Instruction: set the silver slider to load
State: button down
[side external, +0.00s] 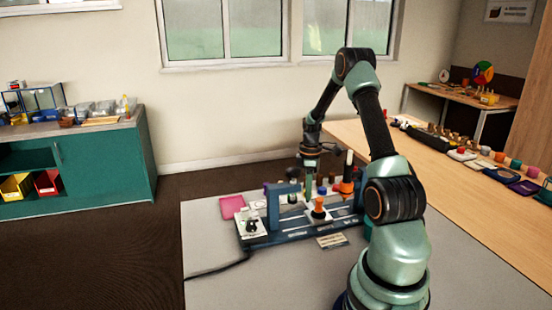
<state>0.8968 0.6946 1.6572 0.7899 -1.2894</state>
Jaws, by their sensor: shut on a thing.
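A dark blue-grey device (283,238) with several knobs and posts lies on the grey table. My gripper (309,180) points down over its middle, behind an orange knob (318,205) on a white plate. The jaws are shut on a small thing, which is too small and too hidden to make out. I cannot tell the silver slider apart from the other parts, and its load mark is not readable. A white plate with a dark part (251,225) is at the device's left end, beside a blue arch (273,207).
A pink square (232,207) lies left of the device and a small label card (331,241) in front. A black and orange-red post (347,175) stands close right of my gripper. A dark cable (220,269) runs left. The table's front left is clear.

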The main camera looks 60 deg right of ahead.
jog(key=c, duration=0.6)
grip_release()
jog(key=shift+c, duration=0.2)
jog(key=shift+r, duration=0.1)
notch_tip(320, 180, up, 12)
